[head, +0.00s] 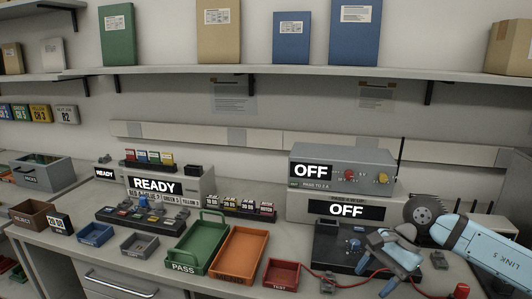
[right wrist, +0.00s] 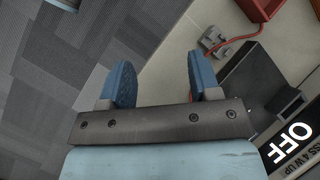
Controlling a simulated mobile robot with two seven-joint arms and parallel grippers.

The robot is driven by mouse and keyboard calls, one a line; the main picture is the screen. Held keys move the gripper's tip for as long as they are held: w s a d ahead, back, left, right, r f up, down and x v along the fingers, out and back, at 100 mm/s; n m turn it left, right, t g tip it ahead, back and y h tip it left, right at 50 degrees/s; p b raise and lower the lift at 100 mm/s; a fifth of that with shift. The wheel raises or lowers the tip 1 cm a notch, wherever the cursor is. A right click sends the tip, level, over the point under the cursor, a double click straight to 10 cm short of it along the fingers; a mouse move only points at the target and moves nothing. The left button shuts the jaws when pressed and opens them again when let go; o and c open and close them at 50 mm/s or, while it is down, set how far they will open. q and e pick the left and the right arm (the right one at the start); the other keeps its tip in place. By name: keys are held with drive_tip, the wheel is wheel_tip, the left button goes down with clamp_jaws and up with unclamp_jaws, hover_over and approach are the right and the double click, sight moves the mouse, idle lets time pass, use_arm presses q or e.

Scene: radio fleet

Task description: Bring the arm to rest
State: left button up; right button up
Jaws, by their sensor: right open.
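My right arm comes in from the right, with its light blue link over the right end of the bench. My left gripper is not in view.
A green PASS tray (head: 184,267), an orange tray (head: 238,252) and a small red tray (head: 283,274) stand left of the gripper. Carpeted floor (right wrist: 50,50) lies beyond the bench edge.

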drive_tip(key=s+a+m+y, duration=0.5)
drive_tip(key=a+m+y, duration=0.1)
drive_tip(key=a+y, duration=0.15)
drive_tip(key=s+a+m+y, duration=0.4)
drive_tip(key=a+m+y, duration=0.2)
drive_tip(key=a, duration=0.3)
drive_tip(key=s+d+f+n+t+h, duration=0.45)
drive_tip(key=f+n, duration=0.25)
drive_tip(key=n, duration=0.2)
drive_tip(key=s+d+f+n+t+h, duration=0.3)
drive_tip(key=s+f+n+t+h, duration=0.1)
drive_tip(key=f+n+h, duration=0.3)
drive_tip(key=s+d+f+n+t+h, duration=0.45)
drive_tip(key=f+n, duration=0.25)
drive_tip(key=n, duration=0.3)
use_arm(q)
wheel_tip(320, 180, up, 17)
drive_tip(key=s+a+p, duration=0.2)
drive_tip(key=p, duration=2.4)
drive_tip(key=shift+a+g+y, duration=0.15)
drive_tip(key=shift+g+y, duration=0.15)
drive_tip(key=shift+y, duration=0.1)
use_arm(e)
wheel_tip(320, 180, up, 16)
drive_tip(key=s+d, duration=0.1)
drive_tip(key=shift+s+d+r+g, duration=0.15)
drive_tip(key=shift+s+r+g, duration=0.1)
drive_tip(key=shift+g, duration=0.05)
